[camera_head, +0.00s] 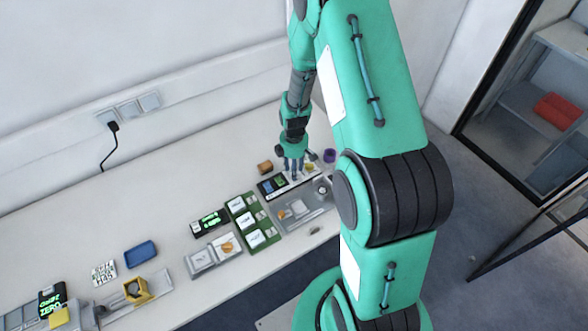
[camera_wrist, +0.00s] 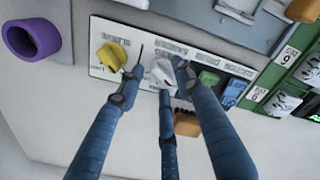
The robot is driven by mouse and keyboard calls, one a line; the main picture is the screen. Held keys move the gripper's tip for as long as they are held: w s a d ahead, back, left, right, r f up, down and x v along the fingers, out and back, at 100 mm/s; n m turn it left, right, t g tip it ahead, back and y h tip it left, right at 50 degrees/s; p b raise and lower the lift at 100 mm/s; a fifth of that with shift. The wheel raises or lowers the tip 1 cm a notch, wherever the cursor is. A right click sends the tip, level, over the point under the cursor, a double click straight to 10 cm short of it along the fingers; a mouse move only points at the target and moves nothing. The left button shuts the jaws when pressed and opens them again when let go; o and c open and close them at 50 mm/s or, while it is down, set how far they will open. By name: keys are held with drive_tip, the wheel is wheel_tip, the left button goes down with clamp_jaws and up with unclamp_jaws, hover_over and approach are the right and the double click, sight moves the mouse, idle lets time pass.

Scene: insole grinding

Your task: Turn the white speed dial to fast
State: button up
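The white speed dial (camera_wrist: 162,71) sits on a pale panel with dark lettering. In the wrist view my gripper (camera_wrist: 160,75) has its three blue fingers spread around this dial, one on each side and one in front. A gap shows between the left fingertip and the dial; whether the other fingertips touch it is unclear. The fingers partly cover the dial and its labels, so its setting cannot be read. A yellow dial (camera_wrist: 111,57) is left of it on the same panel. In the head view my gripper (camera_head: 293,167) points down over the panel at the table's back right.
A purple ring (camera_wrist: 33,37) and a brown block (camera_wrist: 187,124) stand near the panel. Green trays with labelled cards (camera_head: 247,219) lie left of it in the head view. The white table (camera_head: 120,205) is clear toward the back wall.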

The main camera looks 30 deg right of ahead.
drive_tip(key=shift+c, duration=0.5)
clamp_jaws()
drive_tip(key=shift+m, duration=0.3)
drive_tip(key=m, duration=0.4)
drive_tip(key=shift+d+p, duration=0.1)
drive_tip(key=shift+p, duration=0.2)
drive_tip(key=m, duration=0.5)
drive_tip(key=shift+s+m, duration=0.15)
drive_tip(key=shift+m, duration=0.15)
drive_tip(key=m+p, duration=0.1)
drive_tip(key=m, duration=0.5)
drive_tip(key=shift+s, duration=0.1)
drive_tip(key=m, duration=0.7)
drive_tip(key=shift+s, duration=0.15)
